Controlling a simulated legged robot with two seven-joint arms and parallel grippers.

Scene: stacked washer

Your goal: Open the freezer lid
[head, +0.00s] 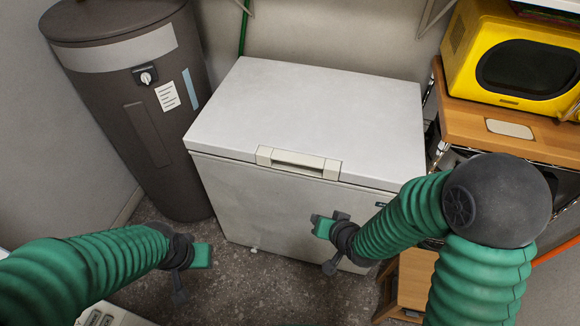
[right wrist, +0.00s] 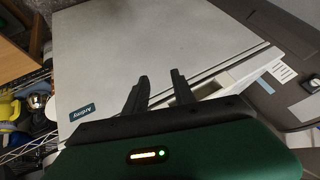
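The white chest freezer (head: 270,205) stands in the middle of the head view. Its lid (head: 310,105) lies flat and closed, with a pale handle (head: 298,162) at the middle of the front edge. In the right wrist view the freezer front (right wrist: 140,45) fills the upper middle, and the handle (right wrist: 215,85) is partly hidden behind my fingers. My right gripper (head: 324,246) is in front of the freezer, below and slightly right of the handle. Its two fingers (right wrist: 161,76) are apart with nothing held. My left gripper (head: 190,270) is low at the left, away from the freezer; its finger opening is unclear.
A dark grey water heater (head: 145,130) stands left of the freezer. A wooden-topped shelf (head: 490,125) with a yellow microwave (head: 515,55) stands to the right. A wall is behind. Bare speckled floor (head: 240,285) shows in front.

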